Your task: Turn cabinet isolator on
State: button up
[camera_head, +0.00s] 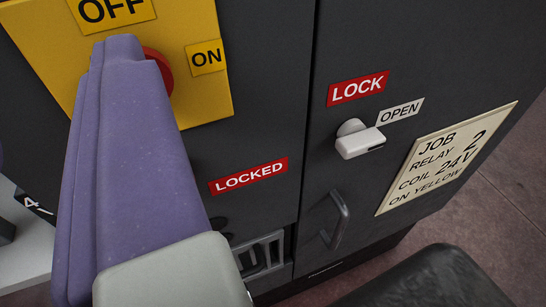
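The isolator's yellow plate (210,95) is at the upper left on the dark cabinet front. It bears an OFF label (110,10) at the top and an ON label (206,57) at the right. The red isolator knob (158,68) shows only as a curved edge; my gripper hides the rest, so its setting cannot be read. My gripper (118,45), with purple fingers, reaches up from the lower left, its tip over the knob in the picture. I cannot tell whether it touches the knob or whether the fingers are apart.
A red LOCKED label (248,175) is below the plate. The right door has a pale latch (359,139) between LOCK (358,88) and OPEN (400,111) labels, a protruding handle (337,218) and a job card (445,158). Floor (490,215) shows at right.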

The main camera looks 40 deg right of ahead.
jog(key=w+d+f+h+b, duration=0.1)
jog(key=w+d+b, duration=0.1)
jog(key=w, duration=0.4)
jog(key=shift+w+d+f, duration=0.15)
jog(key=shift+d+f, duration=0.25)
jog(key=shift+d, duration=0.45)
grip_shut()
